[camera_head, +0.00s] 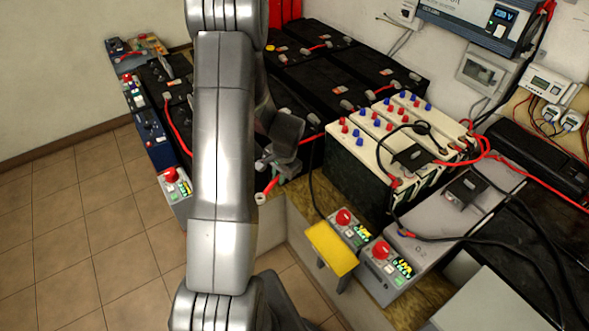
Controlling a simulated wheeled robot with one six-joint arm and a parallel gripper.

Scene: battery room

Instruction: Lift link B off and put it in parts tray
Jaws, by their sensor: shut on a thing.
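My gripper (278,166) is at the middle of the view, just right of my arm, and is shut. A short red link (270,185) with a pale end lug (261,199) hangs below the jaws, and I take it for link B. Its upper part is hidden by the gripper. No label on it can be read. The link is over the front edge of the black batteries, and I cannot tell whether its hidden end touches anything. I cannot make out for certain which thing is the parts tray.
Black batteries (345,68) with red links stand behind. White-topped batteries (390,130) with blue and red caps stand right. A yellow flat piece (332,247) and boxes with red knobs (384,262) are in front. Tiled floor (70,240) at left is clear. My arm hides the middle.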

